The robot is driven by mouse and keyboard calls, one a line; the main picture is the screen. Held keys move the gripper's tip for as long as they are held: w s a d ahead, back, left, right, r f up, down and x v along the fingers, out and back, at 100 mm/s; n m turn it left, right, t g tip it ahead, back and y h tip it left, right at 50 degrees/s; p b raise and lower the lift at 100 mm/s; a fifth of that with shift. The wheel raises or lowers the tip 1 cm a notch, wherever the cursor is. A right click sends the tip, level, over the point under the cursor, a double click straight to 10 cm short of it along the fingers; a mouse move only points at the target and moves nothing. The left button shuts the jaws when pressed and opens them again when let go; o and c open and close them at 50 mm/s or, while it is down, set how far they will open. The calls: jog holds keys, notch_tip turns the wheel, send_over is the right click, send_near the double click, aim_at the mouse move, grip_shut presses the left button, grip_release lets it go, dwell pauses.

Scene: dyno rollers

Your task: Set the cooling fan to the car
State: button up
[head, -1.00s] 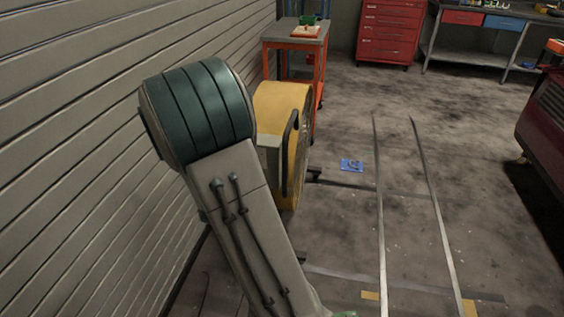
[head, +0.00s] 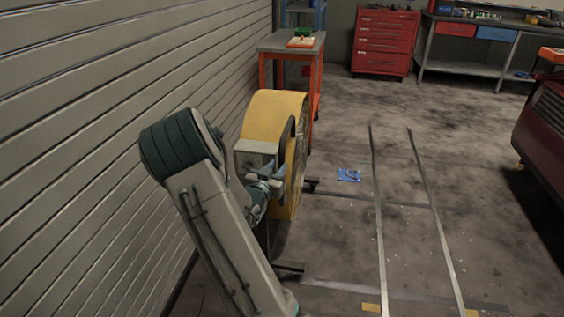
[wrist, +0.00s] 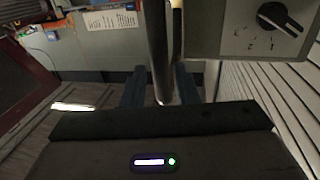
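The cooling fan is a big yellow drum (head: 262,108) standing by the left wall, with a dark curved handle (head: 290,135) and a grey control box (head: 255,148) on its near side. In the wrist view the box carries a black knob (wrist: 280,17). My gripper (head: 277,178) is at the fan's near side beside the handle. In the wrist view a bar (wrist: 160,50) of the fan runs between my two blue fingers (wrist: 161,85), which stand apart. I see no firm grip on it. The red car (head: 540,130) shows partly at the right edge.
Two metal rails (head: 378,220) run along the floor between fan and car. A small blue object (head: 349,175) lies on the floor. An orange cart (head: 290,60) stands behind the fan; a red drawer cabinet (head: 384,40) and workbench (head: 470,45) are at the back. The slatted wall (head: 120,70) is close on the left.

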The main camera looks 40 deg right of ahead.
aim_at(281, 164)
jog(key=shift+x, duration=2.1)
jog(key=shift+a, duration=0.1)
grip_shut()
jog(key=shift+s, duration=0.1)
